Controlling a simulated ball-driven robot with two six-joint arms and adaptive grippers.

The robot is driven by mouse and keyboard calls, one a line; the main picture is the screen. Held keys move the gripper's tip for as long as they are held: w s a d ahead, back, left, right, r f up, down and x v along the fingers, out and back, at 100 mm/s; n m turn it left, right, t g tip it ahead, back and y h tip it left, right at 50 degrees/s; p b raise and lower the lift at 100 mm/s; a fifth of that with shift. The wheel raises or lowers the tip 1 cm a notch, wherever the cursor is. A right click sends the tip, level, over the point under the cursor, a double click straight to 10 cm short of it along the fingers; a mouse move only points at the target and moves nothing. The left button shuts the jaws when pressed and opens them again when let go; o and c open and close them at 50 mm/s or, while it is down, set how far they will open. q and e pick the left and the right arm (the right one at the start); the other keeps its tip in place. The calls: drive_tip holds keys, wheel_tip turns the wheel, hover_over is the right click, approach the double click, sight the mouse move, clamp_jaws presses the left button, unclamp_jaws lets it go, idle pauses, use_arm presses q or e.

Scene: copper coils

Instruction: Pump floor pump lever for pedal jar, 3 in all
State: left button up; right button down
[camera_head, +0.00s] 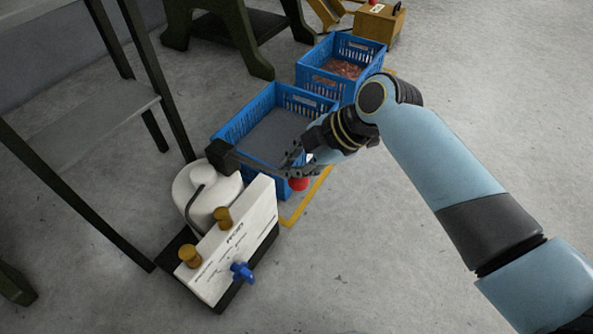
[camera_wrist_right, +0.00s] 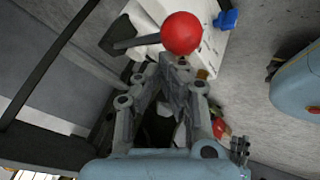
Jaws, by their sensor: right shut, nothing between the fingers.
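The floor pump has a white panel (camera_head: 235,243) with two brass knobs and a blue star handle (camera_head: 242,271). A white rounded jar (camera_head: 204,190) stands behind the panel. The pump's dark lever (camera_head: 245,163) runs right from a black block to a red ball knob (camera_head: 298,184). In the wrist view the red ball (camera_wrist_right: 182,33) shows just beyond my fingertips, with the lever (camera_wrist_right: 138,42) to its left. My right gripper (camera_head: 291,170) is shut and empty, right above the ball; I cannot tell whether it touches. My left gripper is not in view.
A blue crate (camera_head: 232,124) with a grey surface inside stands behind the pump. Another blue crate (camera_head: 318,59) holds copper-coloured pieces. A dark-legged table (camera_head: 160,80) stands at left. A wooden box (camera_head: 378,24) is at the back. Floor is clear at front right.

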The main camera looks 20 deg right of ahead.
sight(303, 179)
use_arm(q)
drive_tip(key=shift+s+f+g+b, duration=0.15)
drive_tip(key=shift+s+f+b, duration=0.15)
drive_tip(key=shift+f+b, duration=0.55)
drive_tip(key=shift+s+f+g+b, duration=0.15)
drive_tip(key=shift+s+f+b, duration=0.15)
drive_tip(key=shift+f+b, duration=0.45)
use_arm(e)
drive_tip(key=shift+s+d+f, duration=0.1)
drive_tip(key=shift+s+f, duration=0.05)
drive_tip(key=shift+f, duration=0.85)
drive_tip(key=shift+s+d+f, duration=0.1)
drive_tip(key=shift+s+f, duration=0.05)
drive_tip(key=shift+f, duration=0.9)
drive_tip(key=shift+s+d+f, duration=0.1)
drive_tip(key=shift+s+f, duration=0.05)
drive_tip(key=shift+f, duration=0.85)
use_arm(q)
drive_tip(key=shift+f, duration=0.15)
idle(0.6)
